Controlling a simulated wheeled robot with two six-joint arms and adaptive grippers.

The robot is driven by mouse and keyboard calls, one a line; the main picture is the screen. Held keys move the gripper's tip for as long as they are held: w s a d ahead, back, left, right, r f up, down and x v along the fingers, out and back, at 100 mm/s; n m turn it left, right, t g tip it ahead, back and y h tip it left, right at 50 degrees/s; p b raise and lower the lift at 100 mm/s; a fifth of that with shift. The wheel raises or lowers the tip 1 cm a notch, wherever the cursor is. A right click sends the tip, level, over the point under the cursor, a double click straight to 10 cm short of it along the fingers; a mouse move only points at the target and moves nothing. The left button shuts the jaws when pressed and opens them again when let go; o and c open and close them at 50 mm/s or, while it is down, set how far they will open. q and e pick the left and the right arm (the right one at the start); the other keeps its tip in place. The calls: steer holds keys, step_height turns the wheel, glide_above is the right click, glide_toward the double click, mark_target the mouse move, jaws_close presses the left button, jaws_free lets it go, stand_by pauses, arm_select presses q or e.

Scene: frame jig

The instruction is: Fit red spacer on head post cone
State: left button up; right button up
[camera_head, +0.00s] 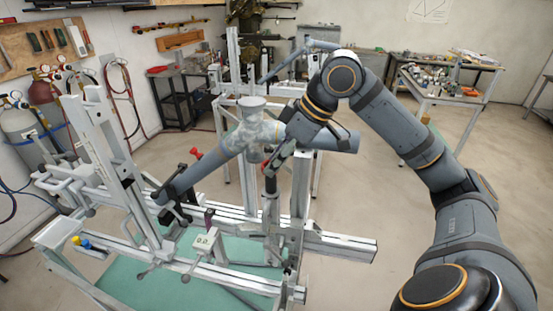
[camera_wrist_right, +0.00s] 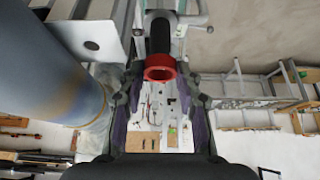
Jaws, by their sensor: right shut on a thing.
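The red spacer (camera_wrist_right: 160,68) is a short ring between the fingertips of my right gripper (camera_wrist_right: 160,78). The gripper is shut on it. In the head view only a sliver of the red spacer (camera_head: 265,166) shows beside the right gripper (camera_head: 274,162). A dark upright post (camera_head: 270,205) stands directly below it. In the wrist view a black cylinder (camera_wrist_right: 160,35) lines up with the ring and seems to meet its far edge. I cannot tell whether the ring is around the cone or just above it. My left gripper is not in view.
A grey tube frame (camera_head: 215,165) with a thick joint lies close beside the gripper, and its large tube (camera_wrist_right: 50,75) fills the wrist view's left. Jig rails (camera_head: 335,243) and an upright (camera_head: 300,190) stand close by. Open floor lies to the right.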

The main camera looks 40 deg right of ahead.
stand_by(0.8)
steer(key=shift+s+f+b, duration=0.1)
steer(key=shift+f+b, duration=1.7)
steer(key=shift+r, duration=0.2)
steer(key=shift+r+p, duration=1.65)
steer(key=shift+p, duration=0.25)
steer(key=shift+f+b, duration=1.8)
steer(key=shift+f, duration=0.05)
steer(key=o, duration=1)
steer(key=shift+r, duration=0.1)
steer(key=shift+c, duration=0.2)
